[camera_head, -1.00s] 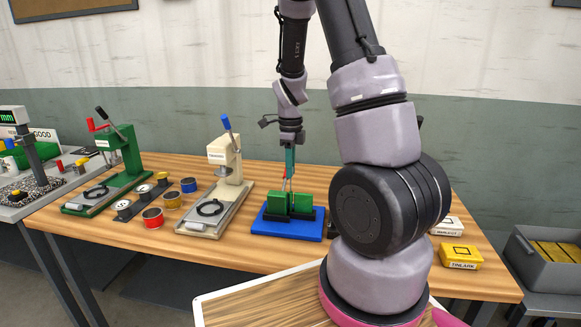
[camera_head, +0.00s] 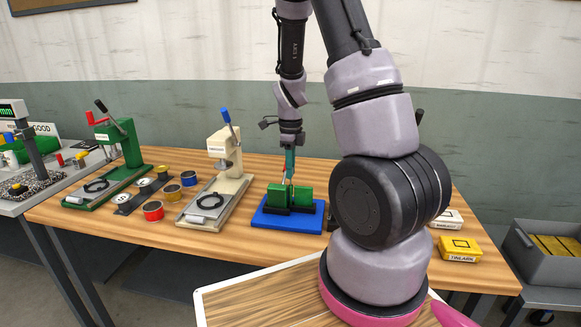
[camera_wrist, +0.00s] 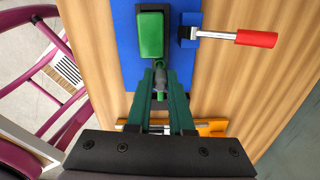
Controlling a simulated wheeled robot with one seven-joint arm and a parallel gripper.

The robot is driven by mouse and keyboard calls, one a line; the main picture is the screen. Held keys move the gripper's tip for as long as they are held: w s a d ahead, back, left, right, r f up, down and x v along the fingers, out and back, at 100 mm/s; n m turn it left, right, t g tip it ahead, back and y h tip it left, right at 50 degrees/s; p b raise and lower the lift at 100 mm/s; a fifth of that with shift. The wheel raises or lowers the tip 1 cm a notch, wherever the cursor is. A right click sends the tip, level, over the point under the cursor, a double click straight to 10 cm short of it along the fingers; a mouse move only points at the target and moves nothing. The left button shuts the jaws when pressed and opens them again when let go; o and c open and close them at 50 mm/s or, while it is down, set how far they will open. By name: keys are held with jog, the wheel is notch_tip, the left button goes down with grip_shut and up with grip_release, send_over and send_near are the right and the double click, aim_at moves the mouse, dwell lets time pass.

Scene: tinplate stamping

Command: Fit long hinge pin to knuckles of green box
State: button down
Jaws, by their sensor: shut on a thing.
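The green box (camera_head: 278,196) stands on a blue fixture (camera_head: 272,222) with black supports on the table. In the wrist view, a green part of the box (camera_wrist: 151,36) sits in a black holder on the blue plate. My gripper (camera_head: 289,178) points down just over the box, its teal fingers close together. In the wrist view my fingers (camera_wrist: 160,76) close on a small grey piece (camera_wrist: 161,82), apparently the hinge pin, seen nearly end-on. The pin's lower end and the knuckles are hidden or too small to tell, so I cannot tell whether they touch.
A clamp with a red handle (camera_wrist: 256,39) is beside the box. An orange block (camera_wrist: 211,127) with metal rods lies near my fingers. A cream press (camera_head: 222,160) and a green press (camera_head: 122,150) stand left. Yellow (camera_head: 459,249) and white boxes are right.

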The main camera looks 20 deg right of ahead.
jog(key=shift+f, duration=0.45)
jog(key=c, duration=0.7)
grip_release()
notch_tip(320, 180, up, 11)
jog(key=shift+f, duration=0.1)
